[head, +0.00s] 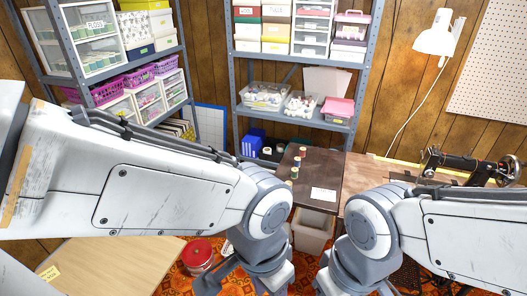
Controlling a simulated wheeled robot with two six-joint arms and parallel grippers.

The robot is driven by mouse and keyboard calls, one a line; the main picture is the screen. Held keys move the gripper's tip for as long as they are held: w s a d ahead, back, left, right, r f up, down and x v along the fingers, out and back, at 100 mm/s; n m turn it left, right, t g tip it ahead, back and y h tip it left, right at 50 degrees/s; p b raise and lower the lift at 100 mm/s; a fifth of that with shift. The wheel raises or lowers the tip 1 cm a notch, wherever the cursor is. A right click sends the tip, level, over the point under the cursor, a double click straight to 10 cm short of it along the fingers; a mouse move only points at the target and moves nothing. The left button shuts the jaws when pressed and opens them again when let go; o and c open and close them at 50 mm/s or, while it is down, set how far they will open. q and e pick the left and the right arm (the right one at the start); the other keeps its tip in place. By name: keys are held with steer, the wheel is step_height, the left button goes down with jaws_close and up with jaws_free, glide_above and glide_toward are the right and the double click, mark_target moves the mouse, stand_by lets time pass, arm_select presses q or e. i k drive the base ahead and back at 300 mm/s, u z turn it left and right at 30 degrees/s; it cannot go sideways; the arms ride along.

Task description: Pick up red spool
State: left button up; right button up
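Several small spools stand in a row on the dark brown tabletop (322,180) in the middle of the head view. The farthest spool (303,150) looks reddish, but it is too small to be sure of its colour. A greenish spool (294,172) stands nearer. My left arm crosses from the left and bends down in front of the table. A dark part of my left gripper (208,281) shows at the bottom edge, and its fingertips are not clear. My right arm bends down at the lower right, and its gripper is cut off or hidden. Neither gripper is at the spools.
A black sewing machine (460,165) stands on the wooden table at right. Metal shelves (235,95) with boxes stand behind. A red-lidded tin (197,254) and a pale bin (311,232) are on the patterned carpet. A light wooden table (110,265) is at lower left.

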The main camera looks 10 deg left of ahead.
mark_target(302, 150)
steer(key=u, duration=0.45)
steer(key=i, duration=1.85)
steer(key=z, duration=0.3)
